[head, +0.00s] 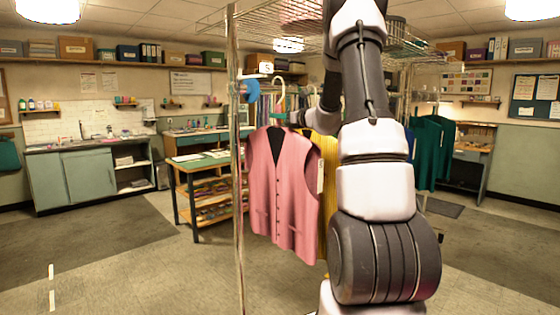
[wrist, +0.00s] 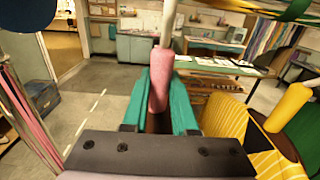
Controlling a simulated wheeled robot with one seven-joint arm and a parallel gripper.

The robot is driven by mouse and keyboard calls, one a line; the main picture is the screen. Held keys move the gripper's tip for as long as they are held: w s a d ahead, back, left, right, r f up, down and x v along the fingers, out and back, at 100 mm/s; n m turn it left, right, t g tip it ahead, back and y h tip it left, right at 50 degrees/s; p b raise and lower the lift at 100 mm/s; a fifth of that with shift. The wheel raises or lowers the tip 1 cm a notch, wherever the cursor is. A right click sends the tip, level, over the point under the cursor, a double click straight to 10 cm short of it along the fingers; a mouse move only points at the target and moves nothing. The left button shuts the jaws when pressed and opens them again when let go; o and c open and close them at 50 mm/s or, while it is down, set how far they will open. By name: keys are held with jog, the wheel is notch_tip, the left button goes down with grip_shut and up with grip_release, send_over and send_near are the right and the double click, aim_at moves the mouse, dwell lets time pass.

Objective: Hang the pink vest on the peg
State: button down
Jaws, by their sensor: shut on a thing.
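The pink vest (head: 285,195) hangs upright on a hanger in the head view, left of my arm. The hanger's pale hook (head: 276,88) rises above it. My gripper (wrist: 160,110) is shut on the hanger's pink padded neck (wrist: 160,78), seen between its teal fingers in the wrist view. In the head view my arm hides part of the gripper. A white peg-like fitting (head: 247,76) sticks out by the metal post near a label reading 5 (head: 265,67). I cannot tell whether the hook touches it.
A metal post (head: 236,180) stands just left of the vest. A yellow striped garment (wrist: 255,135) hangs close on the right, with a yellow hanger (wrist: 288,107). A blue round thing (head: 251,91) sits by the post. Green garments (head: 431,150) hang farther right. Floor at left is clear.

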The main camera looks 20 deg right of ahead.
jog(key=shift+s+r, duration=0.1)
jog(key=shift+r, duration=0.65)
jog(key=shift+s+d, duration=0.3)
jog(key=shift+s, duration=0.25)
jog(key=v, duration=3.4)
jog(key=shift+s, duration=0.35)
